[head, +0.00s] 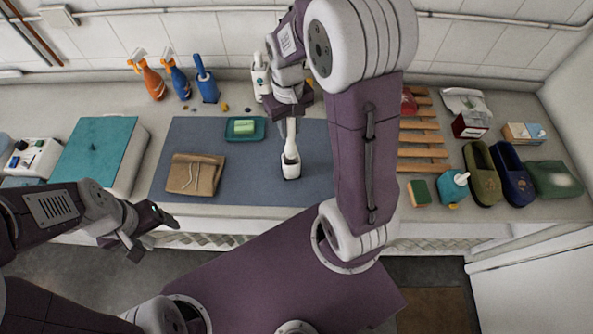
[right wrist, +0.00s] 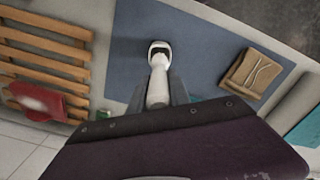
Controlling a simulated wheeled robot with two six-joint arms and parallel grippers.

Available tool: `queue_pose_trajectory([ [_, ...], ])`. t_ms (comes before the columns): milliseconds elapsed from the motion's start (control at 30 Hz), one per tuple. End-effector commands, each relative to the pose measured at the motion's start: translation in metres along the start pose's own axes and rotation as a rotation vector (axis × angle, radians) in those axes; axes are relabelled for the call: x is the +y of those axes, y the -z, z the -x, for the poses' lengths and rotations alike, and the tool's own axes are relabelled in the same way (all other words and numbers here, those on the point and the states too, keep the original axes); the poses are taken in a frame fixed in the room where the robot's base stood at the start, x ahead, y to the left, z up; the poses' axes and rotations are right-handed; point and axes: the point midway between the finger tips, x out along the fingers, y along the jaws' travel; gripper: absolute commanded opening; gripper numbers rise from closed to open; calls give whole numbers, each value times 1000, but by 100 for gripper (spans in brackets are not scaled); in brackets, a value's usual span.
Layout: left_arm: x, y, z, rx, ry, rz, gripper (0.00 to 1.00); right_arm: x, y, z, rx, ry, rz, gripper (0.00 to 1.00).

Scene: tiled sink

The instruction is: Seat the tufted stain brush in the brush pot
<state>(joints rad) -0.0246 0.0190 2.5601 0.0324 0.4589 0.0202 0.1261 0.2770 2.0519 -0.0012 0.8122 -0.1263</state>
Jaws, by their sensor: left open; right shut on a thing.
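The tufted stain brush, whose white handle (head: 291,130) shows below my right gripper (head: 290,108), points down towards the blue mat. My right gripper is shut on it; the handle also shows in the right wrist view (right wrist: 157,88). The tufts are not visible, and I cannot tell how deep the brush sits in the pot. My left gripper (head: 150,235) is open and empty off the counter's front edge.
On the blue mat (head: 220,145) lie a folded brown cloth (head: 194,175) and a teal dish (head: 245,136) with green soap. Bottles stand along the back wall. A wooden rack (head: 422,138), sponge (head: 419,193) and slippers (head: 482,172) are at right.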

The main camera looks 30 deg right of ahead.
Motion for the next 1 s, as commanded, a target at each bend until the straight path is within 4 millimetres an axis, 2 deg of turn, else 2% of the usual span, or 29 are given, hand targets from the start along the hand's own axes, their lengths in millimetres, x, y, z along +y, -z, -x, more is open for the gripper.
queue_pose_trajectory([
  [67, 0, 0, 1, 0, 0, 0, 76, 0, 0, -3, -4, 0, 0, 0],
  [300, 0, 1, 6, 0, 0, 0, 76, 0, -2, -50, -6, 1, -1, 0],
  [500, 0, 1, 7, 0, 0, 0, 76, 0, -1, -62, -3, 1, -1, 0],
  [700, 0, 1, 11, 0, 0, 0, 76, 0, -1, -96, -4, 1, -1, 0],
  [933, 0, 1, 10, 0, 0, 0, 76, 0, 0, -100, 0, 1, -1, 0],
  [967, 0, 1, 10, 0, 0, 0, 76, 0, 0, -100, 0, 1, -1, 29],
  [1000, 0, 1, 10, 0, 0, 0, 76, 0, 0, -100, 0, 1, -1, 40],
])
